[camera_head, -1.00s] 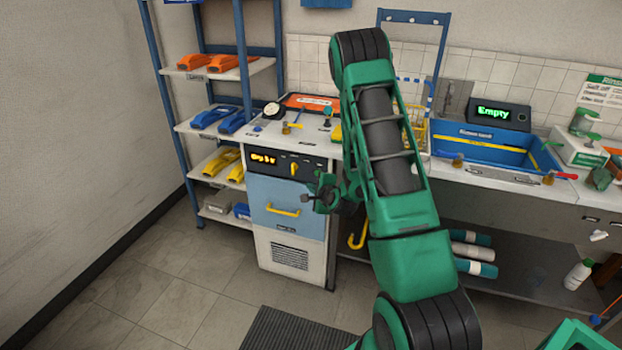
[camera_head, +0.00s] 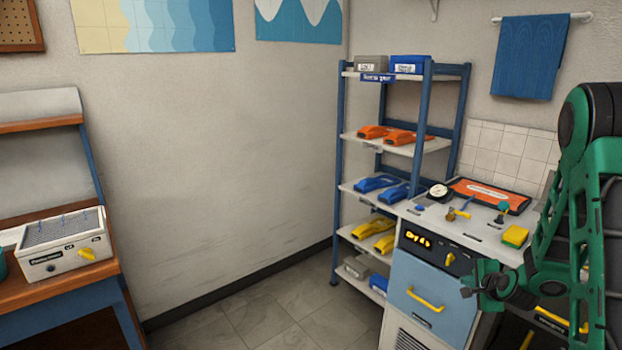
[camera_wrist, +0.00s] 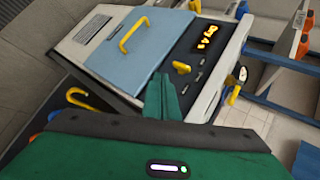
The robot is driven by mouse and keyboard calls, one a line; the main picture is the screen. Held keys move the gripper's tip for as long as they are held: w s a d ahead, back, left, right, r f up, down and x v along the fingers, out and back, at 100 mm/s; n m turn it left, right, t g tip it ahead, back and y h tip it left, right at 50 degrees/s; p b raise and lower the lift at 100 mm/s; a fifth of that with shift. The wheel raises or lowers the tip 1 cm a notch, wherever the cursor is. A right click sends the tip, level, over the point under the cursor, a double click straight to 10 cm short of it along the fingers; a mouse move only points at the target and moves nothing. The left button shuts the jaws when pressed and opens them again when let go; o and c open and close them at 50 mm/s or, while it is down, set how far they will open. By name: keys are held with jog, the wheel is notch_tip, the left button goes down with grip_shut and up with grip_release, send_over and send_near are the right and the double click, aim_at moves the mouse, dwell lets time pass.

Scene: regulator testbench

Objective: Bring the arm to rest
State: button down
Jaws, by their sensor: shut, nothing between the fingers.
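My green and black arm stands at the right edge of the head view, partly cut off. My gripper (camera_head: 472,279) hangs in front of the blue drawer front (camera_head: 432,289) of the test bench cabinet, left of its own arm. It is shut and holds nothing. In the wrist view my gripper's green fingers (camera_wrist: 162,97) point toward the cabinet's dark control panel (camera_wrist: 190,62), with the blue drawer front (camera_wrist: 125,48) beside them. Whether the fingers touch the cabinet cannot be told, but they seem apart from it.
A blue-framed shelf (camera_head: 340,160) with orange, blue and yellow items stands left of the cabinet. A gauge (camera_head: 438,190) and a yellow sponge (camera_head: 515,236) sit on the bench top. A wooden bench with a white device (camera_head: 65,245) is at far left. Floor between is clear.

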jog(key=s+a+r+n+g, duration=0.2)
jog(key=s+r+n+g, duration=0.1)
jog(key=s, duration=1.1)
jog(key=s+a+r+n+g+y, duration=0.1)
jog(key=s+r+n+g, duration=0.3)
jog(key=s+r, duration=0.4)
jog(key=s+a+r+n+g, duration=0.3)
jog(key=s+a+r+n, duration=0.1)
jog(key=s, duration=1.5)
jog(key=shift+s+r+n+g, duration=0.3)
jog(key=shift+r+n+g, duration=0.1)
jog(key=shift+r+n, duration=0.5)
jog(key=shift+w+f, duration=0.2)
jog(key=shift+w, duration=0.45)
